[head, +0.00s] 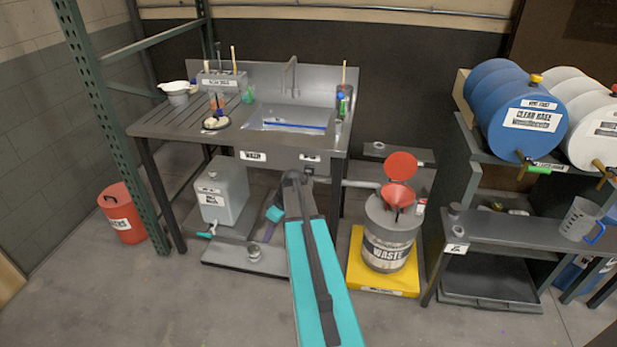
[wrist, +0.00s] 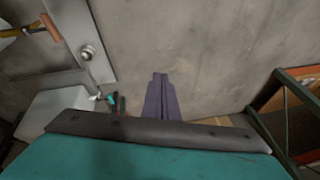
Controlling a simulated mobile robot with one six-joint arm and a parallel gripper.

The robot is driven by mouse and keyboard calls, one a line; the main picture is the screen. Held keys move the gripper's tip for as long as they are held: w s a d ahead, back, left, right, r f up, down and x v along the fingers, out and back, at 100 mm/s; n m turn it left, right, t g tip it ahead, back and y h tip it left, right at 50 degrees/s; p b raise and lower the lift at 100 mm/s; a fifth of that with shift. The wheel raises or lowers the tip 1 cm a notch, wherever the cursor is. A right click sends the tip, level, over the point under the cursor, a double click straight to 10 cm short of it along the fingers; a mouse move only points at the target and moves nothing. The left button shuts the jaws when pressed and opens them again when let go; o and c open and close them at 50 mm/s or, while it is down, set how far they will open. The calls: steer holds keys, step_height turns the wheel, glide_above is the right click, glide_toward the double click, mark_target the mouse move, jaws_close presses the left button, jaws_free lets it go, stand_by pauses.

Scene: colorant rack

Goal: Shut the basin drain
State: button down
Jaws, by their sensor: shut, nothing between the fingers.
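The steel basin (head: 290,118) is set in the bench at the back, under a tall faucet (head: 290,75). A blue-and-white strip lies across its front. I cannot make out the drain or its state. A small dark fitting (head: 308,171) sits under the basin's front, and a grey pipe (head: 358,183) runs right from there toward the waste drum. My teal arm reaches up in front of the basin and partly hides the space below. My gripper (head: 267,233) hangs low below the basin, apart from it. In the wrist view its purple fingers (wrist: 160,78) are together and empty, over bare floor.
The waste drum (head: 388,235) with a red funnel (head: 398,194) stands right. A green rack post (head: 110,120) is left. Front floor is clear.

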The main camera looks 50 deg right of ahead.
steer(key=s+d+r+n+t+h+p, duration=0.1)
steer(key=s+d+r+n+t, duration=0.2)
steer(key=d+r, duration=2)
steer(key=shift+s+r+t+h, duration=0.2)
steer(key=shift+r+t+h, duration=0.15)
steer(key=shift+r, duration=0.2)
steer(key=shift+f, duration=0.1)
steer(key=s+d+f+p+x, duration=0.1)
steer(key=d+p+x, duration=0.1)
steer(key=x, duration=1)
steer(key=shift+a+f+p, duration=0.4)
steer(key=shift+f+p, duration=0.05)
steer(key=shift+p, duration=0.35)
steer(key=shift+s+d+f+b, duration=0.15)
steer(key=shift+s+b, duration=0.15)
steer(key=shift+b, duration=0.15)
steer(key=shift+w+a+t+b, duration=0.15)
steer(key=shift+a+t+b, duration=0.05)
steer(key=shift+t+b, duration=0.1)
